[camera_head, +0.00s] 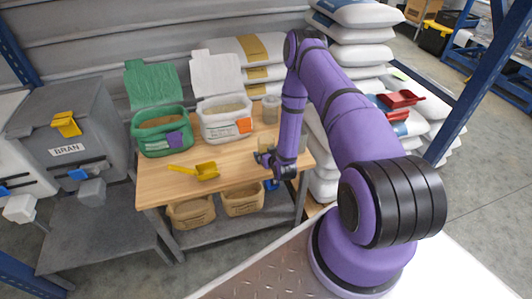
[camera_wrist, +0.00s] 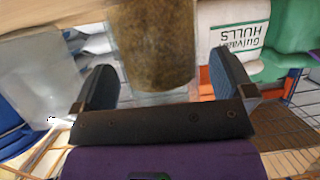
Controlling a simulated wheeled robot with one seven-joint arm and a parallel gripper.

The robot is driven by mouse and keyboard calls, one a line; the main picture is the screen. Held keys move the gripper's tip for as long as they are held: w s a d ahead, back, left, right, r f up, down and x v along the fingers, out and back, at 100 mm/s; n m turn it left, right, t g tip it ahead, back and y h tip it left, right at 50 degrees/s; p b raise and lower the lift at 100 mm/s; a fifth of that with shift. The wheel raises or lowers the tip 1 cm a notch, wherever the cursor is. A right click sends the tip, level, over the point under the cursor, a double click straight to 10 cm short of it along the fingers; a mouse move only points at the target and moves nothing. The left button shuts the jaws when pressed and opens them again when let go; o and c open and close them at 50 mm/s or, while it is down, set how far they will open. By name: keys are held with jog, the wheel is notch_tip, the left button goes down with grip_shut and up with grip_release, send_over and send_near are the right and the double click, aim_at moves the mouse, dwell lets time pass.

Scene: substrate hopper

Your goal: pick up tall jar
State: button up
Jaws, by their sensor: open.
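A clear jar with brown, grainy contents (camera_wrist: 152,45) stands in front of my gripper in the wrist view, between the two fingers; its far end is cut off by the frame. My gripper (camera_wrist: 164,85) is open, with one finger on each side of the jar and gaps visible. In the head view my gripper (camera_head: 264,158) is low over the right part of the wooden table, beside a tan-filled jar (camera_head: 265,144) that it partly hides. Another clear jar (camera_head: 271,108) stands farther back on the table.
The wooden table (camera_head: 155,190) also holds a green bin (camera_head: 165,145), a white bin (camera_head: 215,130) and a yellow scoop (camera_head: 205,171). A pale translucent container (camera_wrist: 30,75) stands left of the fingers in the wrist view. Stacked sacks (camera_head: 360,55) rise behind my arm.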

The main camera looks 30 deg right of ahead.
aim_at(267, 135)
jog(key=shift+w+d+f, duration=0.1)
jog(key=shift+w, duration=0.2)
jog(key=shift+c, duration=0.5)
jog(key=c, duration=1)
jog(key=shift+o, duration=0.2)
notch_tip(267, 135, up, 10)
